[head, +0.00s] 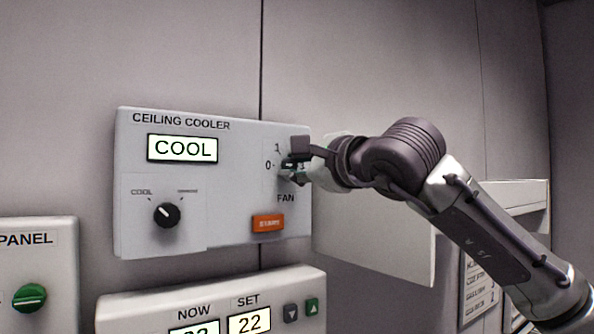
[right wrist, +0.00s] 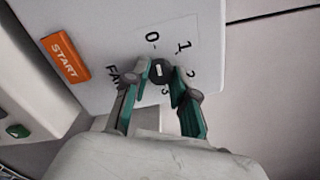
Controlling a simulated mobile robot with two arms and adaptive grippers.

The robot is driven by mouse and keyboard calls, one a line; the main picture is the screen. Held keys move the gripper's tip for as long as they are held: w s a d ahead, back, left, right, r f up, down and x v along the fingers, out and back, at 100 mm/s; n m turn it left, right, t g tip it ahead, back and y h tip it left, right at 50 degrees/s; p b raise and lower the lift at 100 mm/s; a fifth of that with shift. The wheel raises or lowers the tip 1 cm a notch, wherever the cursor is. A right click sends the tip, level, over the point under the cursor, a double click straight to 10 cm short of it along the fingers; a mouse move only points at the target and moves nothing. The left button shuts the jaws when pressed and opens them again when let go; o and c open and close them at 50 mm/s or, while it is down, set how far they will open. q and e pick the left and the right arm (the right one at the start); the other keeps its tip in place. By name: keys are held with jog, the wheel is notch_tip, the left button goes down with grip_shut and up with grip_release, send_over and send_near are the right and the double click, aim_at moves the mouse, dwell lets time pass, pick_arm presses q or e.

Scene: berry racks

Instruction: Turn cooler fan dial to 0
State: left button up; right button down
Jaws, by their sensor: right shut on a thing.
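The ceiling cooler panel (head: 225,190) is a pale box on the wall with a lit display (head: 182,148) reading COOL. The fan dial (right wrist: 160,70) is a small black knob with a white mark, ringed by the numbers 0, 1, 2 and 3. My right gripper (right wrist: 163,77) is shut on the dial, one finger on each side; which number the mark points at I cannot tell. In the head view my right gripper (head: 297,163) covers most of the dial; the 0 and 1 show to its left. My left gripper is not in view.
An orange START button (head: 268,224) sits below the FAN label, close to my right gripper. A black mode knob (head: 167,214) is at the panel's left. Below are a box with NOW and SET displays (head: 249,322) and a panel with a green knob (head: 29,297).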

dwell(0.3)
jog(key=c, duration=0.9)
grip_release()
jog(key=shift+c, duration=0.2)
jog(key=v, duration=1.2)
jog(key=shift+a, duration=0.1)
